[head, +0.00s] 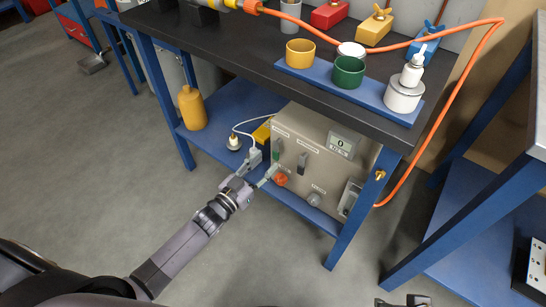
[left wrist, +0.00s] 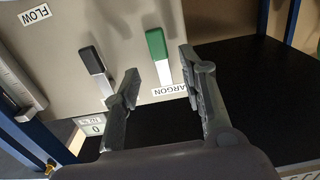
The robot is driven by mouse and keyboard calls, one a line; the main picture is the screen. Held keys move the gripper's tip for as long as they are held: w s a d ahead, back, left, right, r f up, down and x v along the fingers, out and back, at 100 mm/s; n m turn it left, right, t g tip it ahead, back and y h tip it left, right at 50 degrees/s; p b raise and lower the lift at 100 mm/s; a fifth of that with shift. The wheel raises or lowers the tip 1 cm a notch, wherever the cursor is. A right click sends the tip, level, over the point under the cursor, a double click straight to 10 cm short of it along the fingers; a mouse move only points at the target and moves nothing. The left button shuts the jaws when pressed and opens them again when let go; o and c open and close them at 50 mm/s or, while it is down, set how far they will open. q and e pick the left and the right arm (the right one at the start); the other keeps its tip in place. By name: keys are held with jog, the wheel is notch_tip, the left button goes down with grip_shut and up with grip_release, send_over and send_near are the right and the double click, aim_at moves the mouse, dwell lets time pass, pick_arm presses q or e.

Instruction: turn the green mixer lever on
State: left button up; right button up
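The green mixer lever (left wrist: 156,43) has a green grip on a flat metal stem, above a label reading ARGON in the left wrist view. In the head view its green grip (head: 277,153) is small on the grey mixer box (head: 318,148), near the box's left edge. My left gripper (head: 264,167) is open at the box front. In the left wrist view its fingers (left wrist: 161,65) appear on either side of the green lever's stem, with gaps visible; contact cannot be told. A small part of what seems my right gripper (head: 404,300) shows at the bottom edge.
A black lever (left wrist: 91,60) stands beside the green one, just left of my fingers in the wrist view. A red knob (head: 281,179) is below on the box. Blue table legs (head: 358,217) flank the shelf. An orange hose (head: 446,117) hangs at the right.

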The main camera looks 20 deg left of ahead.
aim_at(275, 153)
pick_arm(q)
jog(key=x, duration=0.4)
jog(key=shift+f+b, duration=0.1)
jog(key=shift+b, duration=0.2)
jog(key=shift+w+d, duration=0.15)
jog(key=shift+w, duration=0.35)
pick_arm(e)
jog(key=w+a+r+t, duration=0.1)
jog(key=w+t, duration=0.2)
jog(key=w, duration=0.2)
jog(key=shift+w+a+r+y, duration=0.25)
jog(key=shift+w+a+y, duration=0.1)
jog(key=shift+w+y, duration=0.05)
pick_arm(q)
jog(key=shift+c, duration=0.3)
grip_shut()
